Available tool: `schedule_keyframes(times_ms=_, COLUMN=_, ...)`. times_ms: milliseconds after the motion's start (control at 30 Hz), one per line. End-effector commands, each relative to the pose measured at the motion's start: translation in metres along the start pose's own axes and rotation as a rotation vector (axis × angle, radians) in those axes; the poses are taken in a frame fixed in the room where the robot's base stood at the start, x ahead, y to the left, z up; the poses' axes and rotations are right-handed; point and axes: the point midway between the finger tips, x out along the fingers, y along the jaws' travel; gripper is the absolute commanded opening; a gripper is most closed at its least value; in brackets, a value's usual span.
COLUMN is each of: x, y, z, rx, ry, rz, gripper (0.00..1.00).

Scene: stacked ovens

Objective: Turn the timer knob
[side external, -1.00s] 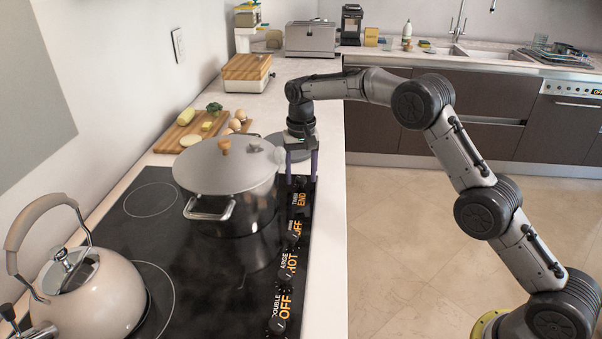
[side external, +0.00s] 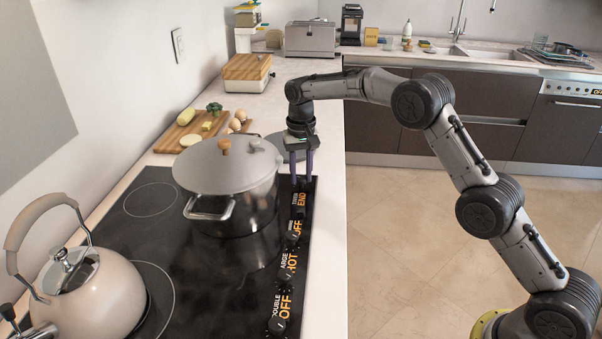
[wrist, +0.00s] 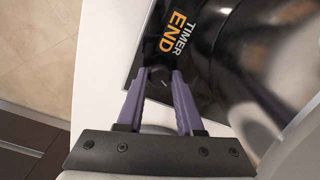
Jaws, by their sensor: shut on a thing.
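The timer knob (wrist: 160,77) is small and dark, at the far end of the control strip on the black cooktop (side external: 150,232). In the wrist view it sits between my purple fingertips, beside the orange END label (wrist: 173,32) and the white TIMER label. My gripper (wrist: 160,73) points down with both fingers closed in on the knob. In the side view my gripper (side external: 301,181) is at the strip's far end, and the knob is mostly hidden by the fingers. A white mark shows on the knob's top in the wrist view.
A lidded steel pot (side external: 225,190) stands close to the left of my gripper. A kettle (side external: 90,290) is at the front left. More knobs (side external: 294,237) line the strip toward the camera. A cutting board with food (side external: 180,135) lies behind. The floor to the right is clear.

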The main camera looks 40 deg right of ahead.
Motion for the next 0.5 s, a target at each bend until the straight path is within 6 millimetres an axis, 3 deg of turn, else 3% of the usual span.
schedule_keyframes(times_ms=500, x=-0.0008, y=0.0000, z=-0.0003, rx=-0.339, ry=0.001, rz=-0.001, gripper=0.00)
